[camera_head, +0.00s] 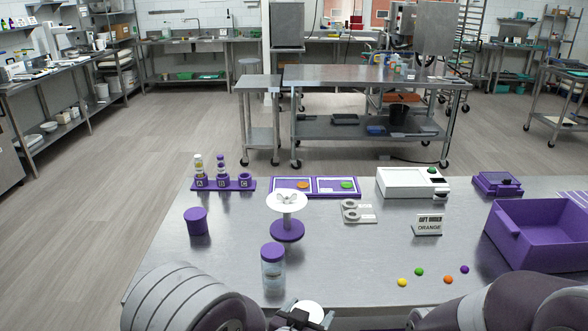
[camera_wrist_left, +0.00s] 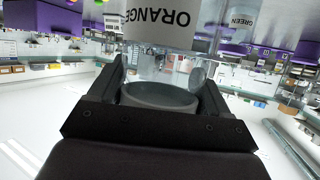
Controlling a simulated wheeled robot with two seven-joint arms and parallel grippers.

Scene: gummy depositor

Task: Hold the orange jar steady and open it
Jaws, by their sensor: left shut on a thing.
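The orange jar shows in the left wrist view by its white label (camera_wrist_left: 160,30) reading ORANGE. Its pale round top (camera_wrist_left: 160,97) sits between the fingers. In the head view this top is a white disc (camera_head: 309,310) at the table's near edge; the rest of the jar is hidden or out of frame. My left gripper (camera_head: 303,318) is shut on the jar near its top, one finger on each side. I cannot tell whether the disc is a lid. My right arm comes in at lower right, and its gripper is out of view.
A clear jar with a purple lid (camera_head: 272,270) stands close beyond the left gripper. A purple-based stand (camera_head: 287,230) and a purple canister (camera_head: 197,222) are behind it.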

